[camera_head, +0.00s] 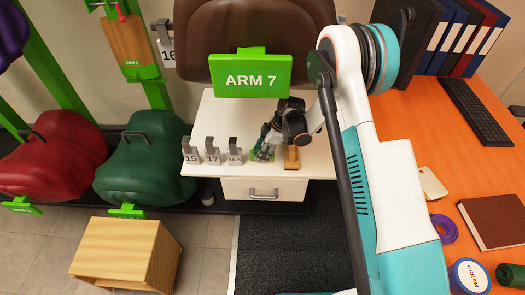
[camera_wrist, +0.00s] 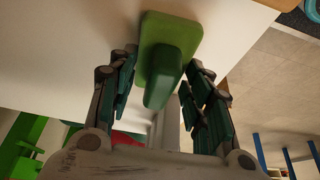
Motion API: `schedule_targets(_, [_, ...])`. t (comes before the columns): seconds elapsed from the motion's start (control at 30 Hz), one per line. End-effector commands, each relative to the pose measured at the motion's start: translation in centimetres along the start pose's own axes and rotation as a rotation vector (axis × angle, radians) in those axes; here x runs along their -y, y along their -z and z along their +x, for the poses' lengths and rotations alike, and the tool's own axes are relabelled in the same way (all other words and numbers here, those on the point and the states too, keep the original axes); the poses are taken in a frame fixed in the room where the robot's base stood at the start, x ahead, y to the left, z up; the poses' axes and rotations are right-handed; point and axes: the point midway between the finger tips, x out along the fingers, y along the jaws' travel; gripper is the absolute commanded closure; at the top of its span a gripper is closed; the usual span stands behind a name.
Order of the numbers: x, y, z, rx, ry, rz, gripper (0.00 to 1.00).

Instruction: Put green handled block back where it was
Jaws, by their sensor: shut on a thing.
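The green handled block (camera_wrist: 172,45) shows in the wrist view with its upright grip between my fingers. My gripper (camera_wrist: 163,88) is shut on this grip. In the head view my gripper (camera_head: 268,143) is low over the white cabinet top (camera_head: 240,118), near its front edge. Only bits of the green block (camera_head: 254,156) show there, around the fingers. The block is at or very near the top; I cannot tell whether it touches.
Grey handled blocks labelled 15 (camera_head: 190,152) and 17 (camera_head: 212,153), plus another (camera_head: 235,153), stand left of my gripper. A wooden handled block (camera_head: 291,158) stands close on its right. The green ARM 7 sign (camera_head: 250,76) is behind. The cabinet top's back left is clear.

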Motion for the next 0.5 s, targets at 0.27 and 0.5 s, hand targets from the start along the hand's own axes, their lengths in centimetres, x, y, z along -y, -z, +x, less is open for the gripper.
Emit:
schedule_targets(0.27, [0.0,-0.05,0.15,0.0,0.0,0.0,0.34])
schedule_targets(0.5, [0.0,-0.04,0.12,0.0,0.0,0.0,0.34])
